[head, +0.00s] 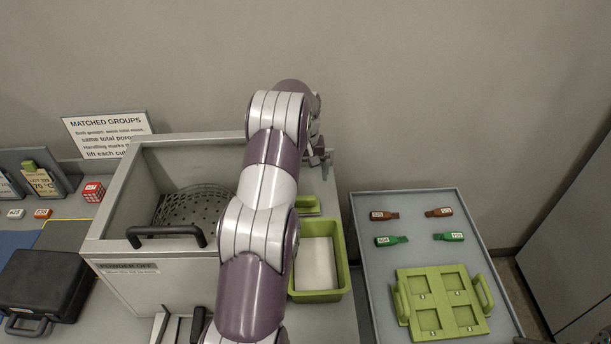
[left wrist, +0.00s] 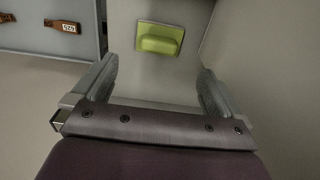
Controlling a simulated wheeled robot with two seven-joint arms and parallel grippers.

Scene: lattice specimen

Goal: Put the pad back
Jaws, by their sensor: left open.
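My left gripper (head: 321,160) is partly hidden by its own arm in the head view, beyond the green bin. The left wrist view shows its two fingers (left wrist: 158,82) wide apart with nothing between them. A small yellow-green block (left wrist: 160,39), which may be the pad, lies on the grey surface beyond the fingertips, apart from them. In the head view a green piece (head: 308,205), seemingly the same block, shows just behind the bin, partly behind my arm. A white block (head: 315,264) sits inside the green bin (head: 341,254).
A grey open-topped box (head: 117,197) with a black handle and perforated round plate (head: 190,208) stands left of my arm. A grey tray (head: 362,290) at right holds brown and green tags and a green four-window frame (head: 443,301). A black case (head: 45,287) lies far left.

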